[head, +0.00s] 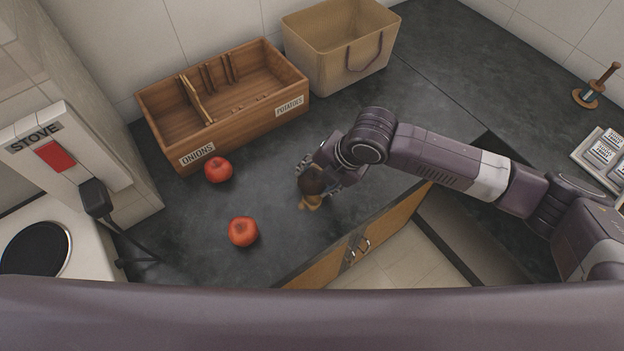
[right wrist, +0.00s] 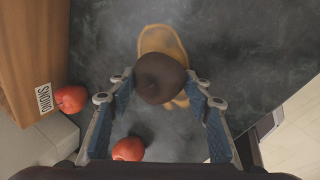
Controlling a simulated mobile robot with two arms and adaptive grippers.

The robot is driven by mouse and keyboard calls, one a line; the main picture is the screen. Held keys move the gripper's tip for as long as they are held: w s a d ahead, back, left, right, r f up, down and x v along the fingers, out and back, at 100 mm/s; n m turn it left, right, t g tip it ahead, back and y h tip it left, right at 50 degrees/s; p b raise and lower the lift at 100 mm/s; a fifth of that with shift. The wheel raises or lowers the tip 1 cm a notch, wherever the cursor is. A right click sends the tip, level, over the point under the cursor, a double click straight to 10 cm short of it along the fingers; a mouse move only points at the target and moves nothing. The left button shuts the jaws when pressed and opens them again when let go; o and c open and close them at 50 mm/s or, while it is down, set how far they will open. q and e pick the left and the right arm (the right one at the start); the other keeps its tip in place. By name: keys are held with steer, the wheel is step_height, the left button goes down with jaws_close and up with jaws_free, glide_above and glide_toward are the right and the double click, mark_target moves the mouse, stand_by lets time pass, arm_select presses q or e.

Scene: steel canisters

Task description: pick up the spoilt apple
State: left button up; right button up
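The spoilt apple (head: 312,181) is dark brown and sits between the fingers of my right gripper (head: 322,173). In the right wrist view the spoilt apple (right wrist: 160,78) fills the space between the tips of my right gripper (right wrist: 160,82), and the fingers press in at both its sides. It looks larger there than the red apples and seems held above the counter. My left gripper is not in view.
Two red apples (head: 219,169) (head: 243,231) lie on the dark counter to the left. Behind stand a wooden crate (head: 240,122) labelled onions and potatoes and a tan bag-like bin (head: 335,70) with a handle. A stove (head: 75,240) is at far left.

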steer(key=c, duration=0.5)
steer(key=shift+c, duration=0.2)
steer(key=shift+r, duration=0.15)
